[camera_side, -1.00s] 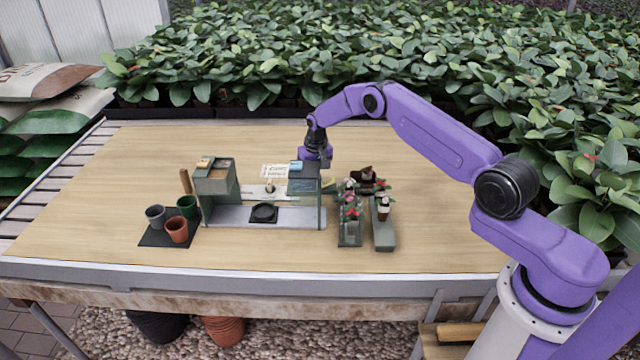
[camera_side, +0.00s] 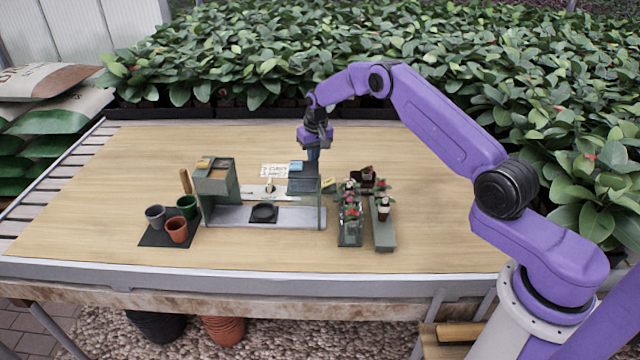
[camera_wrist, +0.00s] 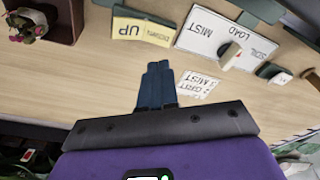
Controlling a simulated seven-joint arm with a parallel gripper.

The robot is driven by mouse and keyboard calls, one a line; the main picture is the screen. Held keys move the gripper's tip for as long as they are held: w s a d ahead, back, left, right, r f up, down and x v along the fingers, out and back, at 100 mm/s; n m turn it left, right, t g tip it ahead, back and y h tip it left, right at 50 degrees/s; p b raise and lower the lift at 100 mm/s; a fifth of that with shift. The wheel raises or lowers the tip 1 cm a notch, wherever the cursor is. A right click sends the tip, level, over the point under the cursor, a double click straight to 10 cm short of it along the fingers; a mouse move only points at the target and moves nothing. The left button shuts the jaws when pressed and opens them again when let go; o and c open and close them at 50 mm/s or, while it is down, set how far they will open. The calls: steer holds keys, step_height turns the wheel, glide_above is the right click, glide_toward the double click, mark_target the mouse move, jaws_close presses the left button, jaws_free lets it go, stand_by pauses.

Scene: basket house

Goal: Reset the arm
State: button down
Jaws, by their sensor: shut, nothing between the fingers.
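My purple arm reaches in from the right in the side view, with my gripper (camera_side: 313,158) pointing down over the wooden table (camera_side: 110,205), behind the green and grey potting station (camera_side: 217,182). In the wrist view my gripper's dark blue fingers (camera_wrist: 159,72) are together with nothing between them. They are apart from the signs around them. A yellow sign reading UP (camera_wrist: 142,30) and a white panel (camera_wrist: 224,40) with MIST, LOAD and SOIL and a knob lie just beyond the fingertips. A white card (camera_wrist: 197,85) lies right of the fingers.
Small flowering pots (camera_side: 383,208) stand on narrow trays right of the station. Dense leafy plants (camera_side: 240,60) line the table's back. The table's far left and front right are bare.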

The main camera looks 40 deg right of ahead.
steer(key=s+d+r+n+g+h, duration=0.25)
steer(key=s+r, duration=0.35)
steer(key=s, duration=0.5)
steer(key=s+a+r+n+t+y, duration=0.1)
steer(key=s+a+r+n, duration=0.35)
steer(key=s+a, duration=0.4)
steer(key=s+a+r+n+y, duration=0.1)
steer(key=s+a+r+n, duration=0.2)
steer(key=s+a+r, duration=0.45)
steer(key=s+a+r+n+y, duration=0.1)
steer(key=s+n, duration=0.4)
steer(key=s, duration=1.9)
steer(key=shift+n, duration=0.3)
